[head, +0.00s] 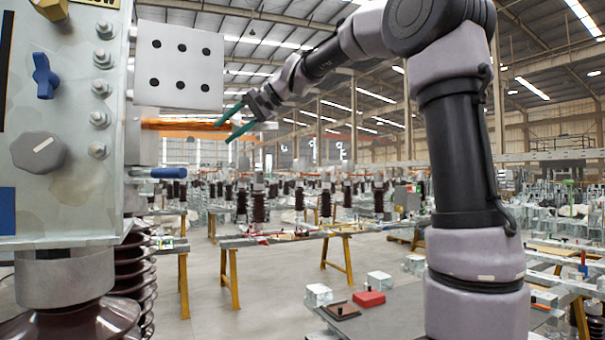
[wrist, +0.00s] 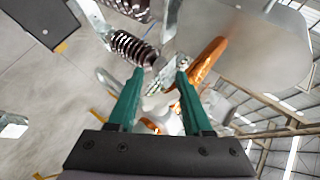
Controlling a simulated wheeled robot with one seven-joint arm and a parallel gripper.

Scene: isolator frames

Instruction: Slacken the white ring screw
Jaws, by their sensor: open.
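I cannot make out a white ring screw for certain in either view. In the wrist view, pale metal parts show behind and between the fingers, too blurred and cluttered to tell apart. My gripper (head: 222,133) is in the upper middle of the head view, its green fingers apart and pointing left at the end of a copper-coloured bar (head: 182,124). In the wrist view, my gripper (wrist: 159,72) is open with nothing held between the fingertips. The copper bar (wrist: 207,60) shows just right of the right finger; whether they touch I cannot tell.
A metal cabinet (head: 85,195) at left carries a blue wing knob (head: 45,76), a grey dial (head: 38,151) and several bolts. A blue-handled lever (head: 168,172) juts from its side. A grey plate with holes (head: 180,65) sits above the bar. A bench with a red block (head: 369,298) is below.

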